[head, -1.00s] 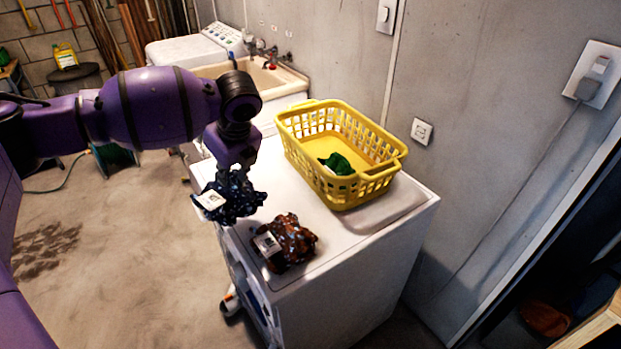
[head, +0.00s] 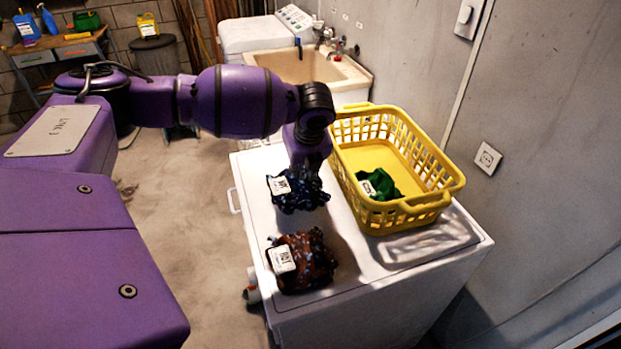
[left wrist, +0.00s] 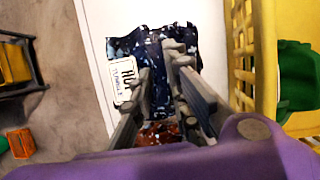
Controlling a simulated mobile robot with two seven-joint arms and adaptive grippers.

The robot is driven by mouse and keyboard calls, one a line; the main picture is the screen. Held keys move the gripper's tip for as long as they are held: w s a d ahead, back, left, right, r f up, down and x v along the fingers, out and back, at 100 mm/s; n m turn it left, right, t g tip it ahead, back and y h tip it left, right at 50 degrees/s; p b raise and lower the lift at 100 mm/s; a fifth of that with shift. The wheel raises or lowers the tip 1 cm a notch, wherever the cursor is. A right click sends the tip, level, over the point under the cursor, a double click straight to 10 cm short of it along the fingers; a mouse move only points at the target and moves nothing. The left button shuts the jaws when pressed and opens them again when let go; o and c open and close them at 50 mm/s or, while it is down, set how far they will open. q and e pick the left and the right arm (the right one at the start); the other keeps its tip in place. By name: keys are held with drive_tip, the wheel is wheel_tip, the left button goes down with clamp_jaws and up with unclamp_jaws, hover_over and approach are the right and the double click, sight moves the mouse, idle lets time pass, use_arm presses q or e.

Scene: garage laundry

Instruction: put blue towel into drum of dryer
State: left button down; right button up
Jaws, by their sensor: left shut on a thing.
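The blue towel (head: 300,196) is a crumpled dark blue bundle with pale specks and a white tag. My left gripper (head: 304,172) is shut on it from above, over the left part of the dryer's top. In the left wrist view the towel (left wrist: 210,62) is between and beyond the fingers (left wrist: 168,85). I cannot tell whether it touches the surface. The dryer (head: 380,308) is a white box-shaped machine; its front faces left and its drum is hidden. My right gripper is not in view.
A brown speckled cloth bundle (head: 312,262) lies on the dryer's near left corner. A yellow basket (head: 440,185) holding a green cloth (head: 383,186) stands to the right. A sink (head: 345,72) is behind. Clear floor (head: 190,215) lies left of the dryer.

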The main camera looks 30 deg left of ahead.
sight(296, 182)
use_arm(q)
wheel_tip(296, 182, down, 4)
drive_tip(key=shift+r, duration=0.1)
drive_tip(key=shift+w+f, duration=0.15)
drive_tip(key=shift+f, duration=0.15)
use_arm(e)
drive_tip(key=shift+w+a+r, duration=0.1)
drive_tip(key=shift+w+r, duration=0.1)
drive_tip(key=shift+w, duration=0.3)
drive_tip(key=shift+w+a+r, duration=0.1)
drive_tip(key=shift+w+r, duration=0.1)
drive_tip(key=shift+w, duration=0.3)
use_arm(q)
drive_tip(key=shift+f, duration=0.1)
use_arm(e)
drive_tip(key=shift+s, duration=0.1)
use_arm(q)
drive_tip(key=c, duration=1.7)
unclamp_jaws()
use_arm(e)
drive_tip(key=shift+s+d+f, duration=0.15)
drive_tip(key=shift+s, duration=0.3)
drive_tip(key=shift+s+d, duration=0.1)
